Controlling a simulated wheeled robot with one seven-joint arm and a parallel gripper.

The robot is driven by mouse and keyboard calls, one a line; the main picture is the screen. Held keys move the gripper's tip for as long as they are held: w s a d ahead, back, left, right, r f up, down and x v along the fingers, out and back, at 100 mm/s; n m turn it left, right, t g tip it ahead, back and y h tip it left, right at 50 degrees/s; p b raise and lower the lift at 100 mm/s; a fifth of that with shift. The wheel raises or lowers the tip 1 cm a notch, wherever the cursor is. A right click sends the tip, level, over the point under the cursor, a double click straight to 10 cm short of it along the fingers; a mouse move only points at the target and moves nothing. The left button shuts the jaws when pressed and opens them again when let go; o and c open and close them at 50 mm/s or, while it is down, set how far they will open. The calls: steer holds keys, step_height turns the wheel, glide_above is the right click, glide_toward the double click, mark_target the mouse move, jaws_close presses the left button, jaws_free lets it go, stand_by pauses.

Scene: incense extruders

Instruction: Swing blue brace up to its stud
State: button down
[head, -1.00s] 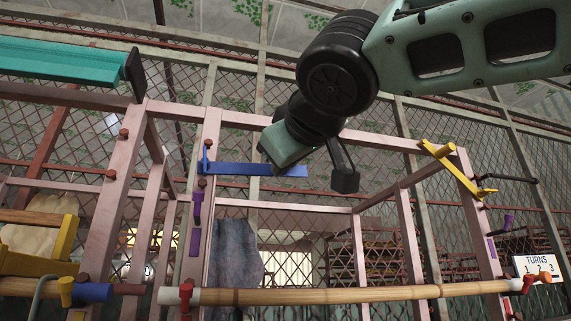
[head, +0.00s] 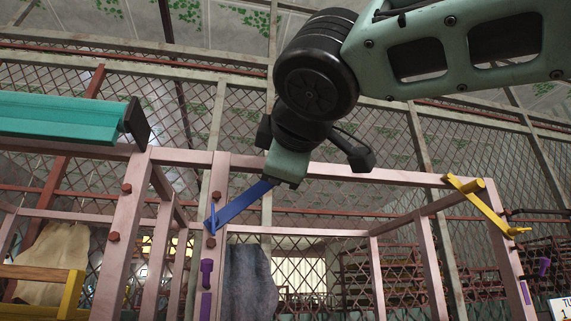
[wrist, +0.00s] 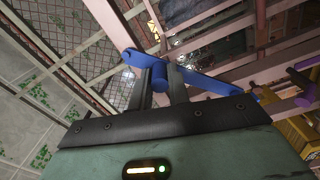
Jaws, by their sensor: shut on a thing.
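The blue brace (head: 238,203) is a flat bar. Its lower left end sits at an upright pink post (head: 214,246), beside a thin blue pin. From there it slants up and right to my gripper (head: 272,180), just below the top beam. In the wrist view my fingers (wrist: 161,84) are shut on a short round blue knob on the brace (wrist: 208,83). The brace's far end shows beyond the fingers there. I cannot pick out the brace's stud; my gripper may cover that part of the beam.
The pink top beam (head: 345,172) runs close behind my gripper. A yellow brace (head: 474,201) slants at the right corner, by a yellow peg. A teal trough (head: 60,117) with a dark end plate is at upper left. A grey cloth (head: 250,282) hangs below the brace.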

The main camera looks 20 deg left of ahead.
steer(key=shift+a+r, duration=0.1)
stand_by(0.3)
steer(key=c, duration=1.3)
jaws_free()
steer(key=b+v, duration=0.7)
steer(key=v, duration=1)
steer(key=shift+s+d, duration=0.2)
steer(key=shift+d, duration=0.05)
